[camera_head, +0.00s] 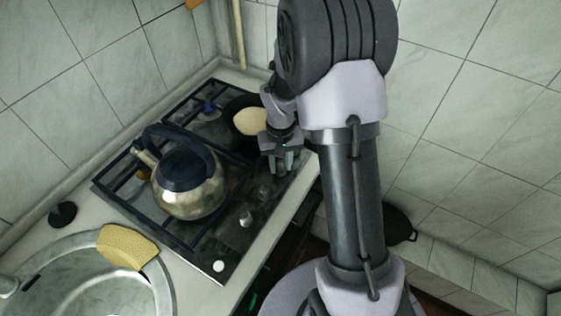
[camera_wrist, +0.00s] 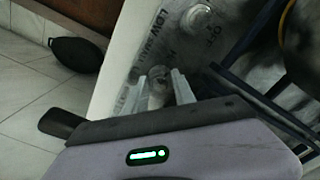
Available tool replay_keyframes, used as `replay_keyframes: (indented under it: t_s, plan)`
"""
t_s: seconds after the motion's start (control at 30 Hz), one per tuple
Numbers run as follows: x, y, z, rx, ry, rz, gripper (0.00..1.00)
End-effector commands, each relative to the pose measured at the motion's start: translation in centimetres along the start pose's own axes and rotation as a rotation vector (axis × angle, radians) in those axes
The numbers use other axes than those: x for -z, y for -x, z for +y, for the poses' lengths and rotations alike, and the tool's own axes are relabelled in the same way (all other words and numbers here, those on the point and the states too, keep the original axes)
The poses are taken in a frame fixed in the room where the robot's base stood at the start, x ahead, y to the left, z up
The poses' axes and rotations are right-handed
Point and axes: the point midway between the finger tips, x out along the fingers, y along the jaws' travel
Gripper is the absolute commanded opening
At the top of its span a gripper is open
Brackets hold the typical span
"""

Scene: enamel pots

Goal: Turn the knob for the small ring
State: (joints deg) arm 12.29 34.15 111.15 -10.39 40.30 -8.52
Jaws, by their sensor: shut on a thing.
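My gripper (camera_head: 281,168) is at the far end of the row of knobs along the stove's front edge. In the wrist view its two pale fingers (camera_wrist: 160,92) stand on either side of a small grey knob (camera_wrist: 158,84) and are shut on it. Another knob (camera_wrist: 196,18) stands beyond it, apart from my fingers, near printed words such as LOW and OFF. In the head view two nearer knobs show, a metal one (camera_head: 245,218) and a white-topped one (camera_head: 219,266). The held knob is hidden there by my gripper.
A steel kettle (camera_head: 189,186) with a dark handle stands on the stove grate. A dark pan (camera_head: 233,106) holding something pale yellow (camera_head: 250,121) sits behind my gripper. A yellow sponge (camera_head: 127,247) lies on the sink's rim (camera_head: 165,283). A dark pan-like thing (camera_head: 398,224) is near the wall.

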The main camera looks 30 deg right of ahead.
Motion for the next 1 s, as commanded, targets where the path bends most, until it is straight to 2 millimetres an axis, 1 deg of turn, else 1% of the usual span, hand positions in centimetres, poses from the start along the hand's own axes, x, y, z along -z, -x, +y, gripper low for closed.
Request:
replay_keyframes:
  t_s: [0.23,0.63,0.67,0.7,0.77,1.0]
  plan:
    - [-0.02,0.0,0.0,0.0,0.043,0.0,0.0]
    - [-0.02,-0.02,0.0,0.0,0.048,0.0,0.0]
    - [-0.01,-0.02,0.0,0.0,0.048,0.0,0.33]
    - [-0.01,-0.01,0.0,0.0,0.048,0.0,0.41]
    - [-0.01,-0.01,0.0,0.0,0.048,0.0,0.53]
    - [-0.01,-0.01,0.0,0.0,0.048,0.0,0.54]
